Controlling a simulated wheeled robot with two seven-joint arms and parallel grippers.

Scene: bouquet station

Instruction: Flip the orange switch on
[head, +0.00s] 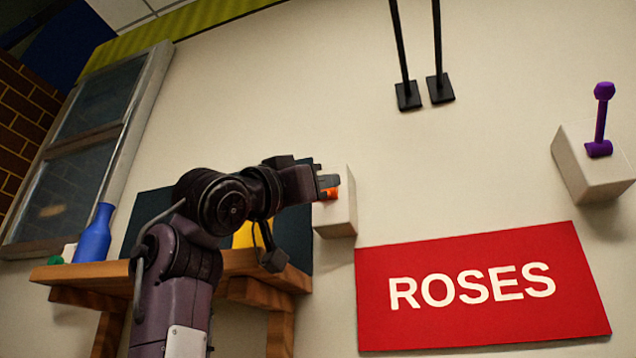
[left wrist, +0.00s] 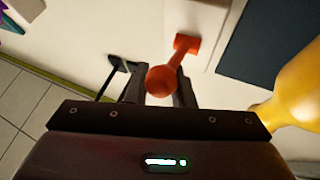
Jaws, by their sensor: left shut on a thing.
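The orange switch (head: 331,193) is mostly hidden behind my left gripper in the head view, on a white box (head: 340,215) fixed to the wall. In the left wrist view the orange switch (left wrist: 163,79) shows a round knob on a short stem, with its hinge end at the white box (left wrist: 205,25). My left gripper (head: 330,186) is shut on the orange switch, with its two fingers on either side of the knob in the left wrist view. I cannot tell from these views whether the switch is on. My right gripper is not in view.
A purple switch (head: 600,120) stands upright on another white box (head: 590,175) at right. A red ROSES sign (head: 480,287) hangs below. A wooden shelf (head: 80,271) at left holds a blue bottle (head: 94,235) and a yellow object (head: 245,236), close to my left arm.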

